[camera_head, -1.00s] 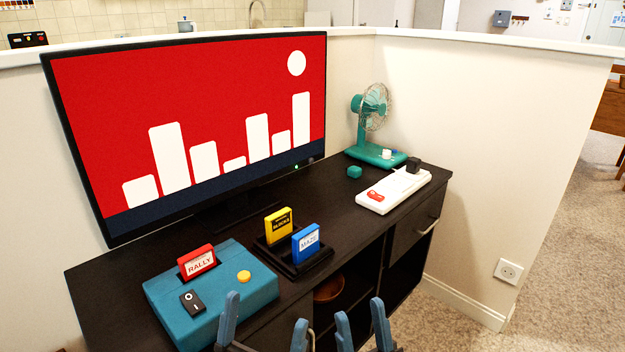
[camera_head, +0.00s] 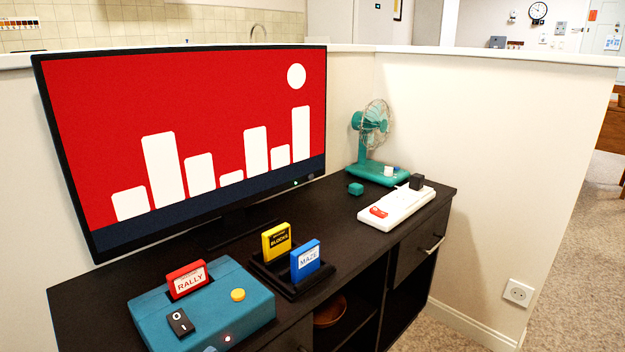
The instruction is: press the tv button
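The TV (camera_head: 190,150) stands on the dark cabinet at the left and back. Its screen is lit, showing white bars and a white circle on red above a dark blue band. A small green light (camera_head: 296,183) glows on the lower right bezel. A small dark spot just right of it may be the TV button (camera_head: 309,180); it is too small to tell its state. Neither of my grippers shows in the head view now.
A teal console (camera_head: 200,310) holds a red RALLY cartridge (camera_head: 188,279). Yellow and blue cartridges (camera_head: 305,261) stand in a black tray. A teal fan (camera_head: 372,140) and a white power strip (camera_head: 397,208) are at the right. The cabinet top before the TV's right end is clear.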

